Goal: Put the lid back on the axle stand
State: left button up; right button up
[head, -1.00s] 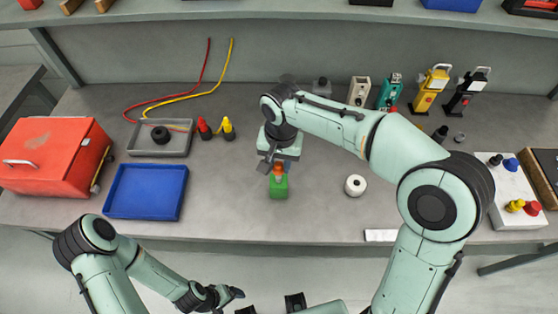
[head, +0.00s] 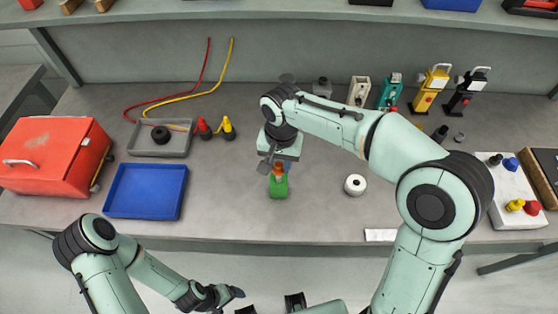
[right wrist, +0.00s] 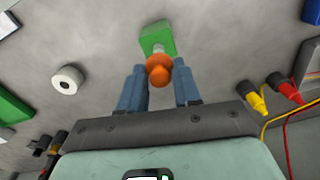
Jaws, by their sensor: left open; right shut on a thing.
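The axle stand is a green block (head: 279,187) with a short pale post (right wrist: 158,48), near the middle front of the bench. The lid is an orange knobbed piece (right wrist: 160,70), seen in the right wrist view between two blue fingers. My right gripper (head: 272,166) is shut on the lid and holds it over the stand's post. The lid (head: 279,168) partly hides the stand's top, so I cannot tell whether lid and post touch. My left gripper (head: 229,294) is open and empty, low in front of the bench.
A white roll (head: 355,185) stands right of the stand. A blue tray (head: 146,192), a grey tray (head: 178,148) and a red toolbox (head: 45,155) are at left. The bench between blue tray and stand is clear.

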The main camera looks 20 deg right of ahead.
dwell(0.8)
jog(key=o, duration=1.6)
jog(key=shift+c, duration=0.2)
jog(key=shift+r+p, duration=1.15)
jog(key=shift+r, duration=0.75)
jog(key=shift+r+p, duration=0.8)
jog(key=shift+r, duration=0.8)
pick_arm(q)
jog(key=w+r, duration=0.4)
jog(key=r, duration=0.1)
jog(key=shift+w+t, duration=0.3)
pick_arm(e)
grip_shut()
